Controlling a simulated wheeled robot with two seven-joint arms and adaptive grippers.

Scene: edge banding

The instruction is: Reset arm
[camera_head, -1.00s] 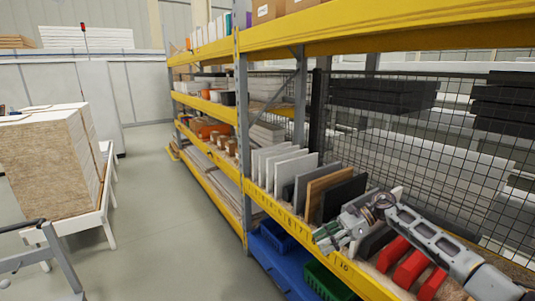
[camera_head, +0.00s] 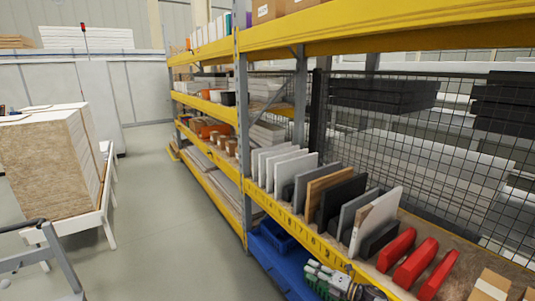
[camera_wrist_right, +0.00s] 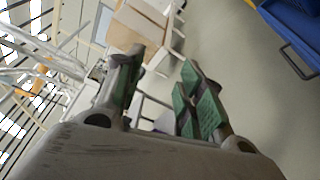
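My right gripper (camera_head: 322,280) shows at the bottom of the head view, low in front of the shelf's yellow front beam (camera_head: 318,240). In the right wrist view its two green-padded fingers (camera_wrist_right: 160,88) stand apart with nothing held between them. Only part of the gripper shows in the head view, and the rest of the right arm is out of the frame. My left gripper is not in view.
Upright boards (camera_head: 335,199) and several red pieces (camera_head: 414,263) stand on the shelf. Blue bins (camera_head: 275,240) sit below it. A stack of panels (camera_head: 48,165) rests on a white cart (camera_head: 92,218) at left. The aisle floor between is clear.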

